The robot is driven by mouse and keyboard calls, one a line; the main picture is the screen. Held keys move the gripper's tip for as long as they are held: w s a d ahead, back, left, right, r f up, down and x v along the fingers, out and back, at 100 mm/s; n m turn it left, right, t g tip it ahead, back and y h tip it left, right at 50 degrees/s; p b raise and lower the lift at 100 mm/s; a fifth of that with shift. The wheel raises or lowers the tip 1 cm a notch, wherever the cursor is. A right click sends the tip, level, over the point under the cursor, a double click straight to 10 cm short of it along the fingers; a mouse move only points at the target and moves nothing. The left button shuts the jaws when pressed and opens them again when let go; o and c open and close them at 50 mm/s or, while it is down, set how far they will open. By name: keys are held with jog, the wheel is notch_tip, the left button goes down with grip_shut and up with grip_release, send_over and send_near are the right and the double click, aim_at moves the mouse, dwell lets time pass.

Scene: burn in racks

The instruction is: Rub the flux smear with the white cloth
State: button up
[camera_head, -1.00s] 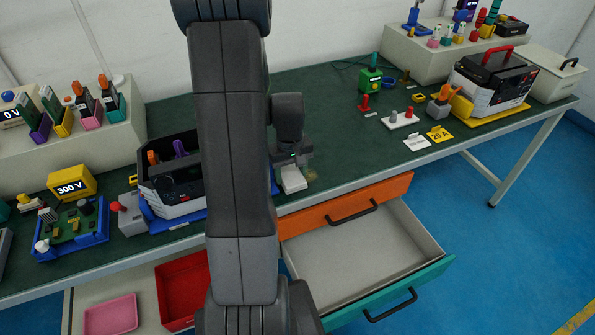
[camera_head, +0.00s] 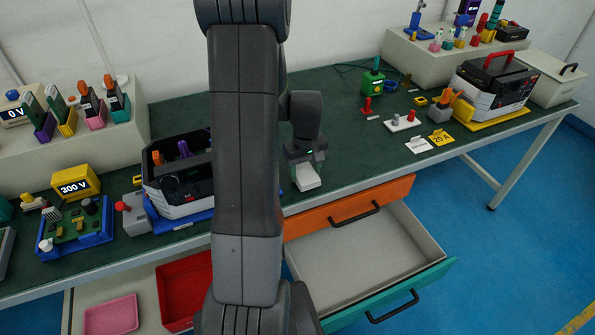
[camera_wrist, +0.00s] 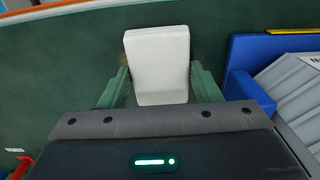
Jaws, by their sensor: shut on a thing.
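The white cloth (camera_head: 307,178) is a small pale block-like pad held at the end of my gripper (camera_head: 305,163), low over the green bench top near its front edge. In the wrist view the cloth (camera_wrist: 158,62) sits between the green fingers of my gripper (camera_wrist: 160,85), which are shut on it. The flux smear is mostly hidden under the cloth; a faint brownish trace (camera_wrist: 124,62) shows at the cloth's left edge in the wrist view. I cannot tell whether the cloth presses on the bench.
A black and white instrument on a blue base (camera_head: 180,185) stands left of my gripper; the blue base (camera_wrist: 240,75) is close in the wrist view. An open drawer (camera_head: 360,255) juts out below the bench edge. Bench to the right of my gripper is clear, up to a red-knobbed part (camera_head: 367,107).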

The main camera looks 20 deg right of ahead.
jog(key=shift+w+d+f, duration=0.15)
jog(key=shift+d, duration=2.2)
jog(key=shift+r+p, duration=1.95)
jog(key=shift+r, duration=1.05)
notch_tip(320, 180, up, 3)
jog(key=shift+p, duration=1)
